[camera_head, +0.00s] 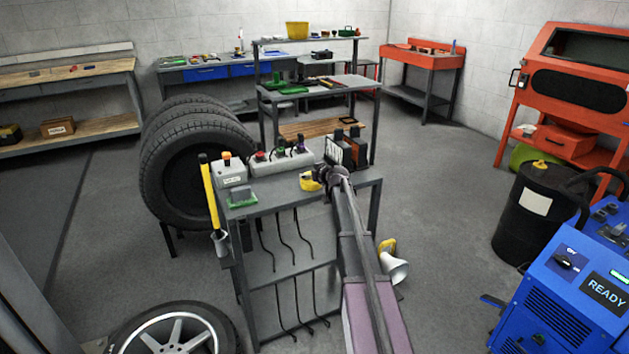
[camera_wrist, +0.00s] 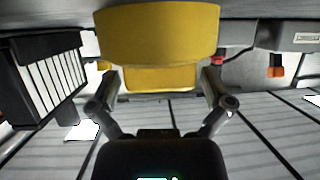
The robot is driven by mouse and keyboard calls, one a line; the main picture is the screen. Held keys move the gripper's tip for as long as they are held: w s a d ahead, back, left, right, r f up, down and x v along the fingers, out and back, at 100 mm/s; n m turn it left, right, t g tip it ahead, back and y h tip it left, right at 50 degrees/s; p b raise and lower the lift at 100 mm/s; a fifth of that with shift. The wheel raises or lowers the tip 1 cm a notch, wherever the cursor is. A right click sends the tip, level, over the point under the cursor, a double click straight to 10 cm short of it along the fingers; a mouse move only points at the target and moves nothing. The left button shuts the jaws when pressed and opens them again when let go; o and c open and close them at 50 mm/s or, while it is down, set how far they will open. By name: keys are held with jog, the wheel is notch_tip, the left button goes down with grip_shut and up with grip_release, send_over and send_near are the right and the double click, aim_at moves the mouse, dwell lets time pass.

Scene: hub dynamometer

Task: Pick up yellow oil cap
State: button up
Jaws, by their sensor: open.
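The yellow oil cap (camera_head: 310,183) appears to be the yellow piece on the grey bench top, just left of my gripper (camera_head: 328,178). In the wrist view the yellow cap (camera_wrist: 157,35) is large, with a wide part and a narrower part. My gripper (camera_wrist: 160,88) is open, with one finger on each side of the narrower part. Light gaps show beside it, and I cannot tell whether either finger touches it. My arm partly hides the bench there.
A black slotted rack (camera_head: 340,150) stands close behind my gripper, and left of it in the wrist view (camera_wrist: 48,70). A grey box with buttons (camera_head: 280,160) is at the back left.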

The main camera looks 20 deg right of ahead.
dwell(0.3)
jog(key=c, duration=0.9)
jog(key=shift+r, duration=0.15)
jog(key=shift+c, duration=0.2)
notch_tip(320, 180, up, 2)
jog(key=shift+p, duration=1.2)
jog(key=shift+r+p, duration=0.8)
jog(key=shift+r, duration=0.05)
jog(key=s+r+p, duration=0.1)
jog(key=s, duration=1.5)
jog(key=shift+d, duration=0.25)
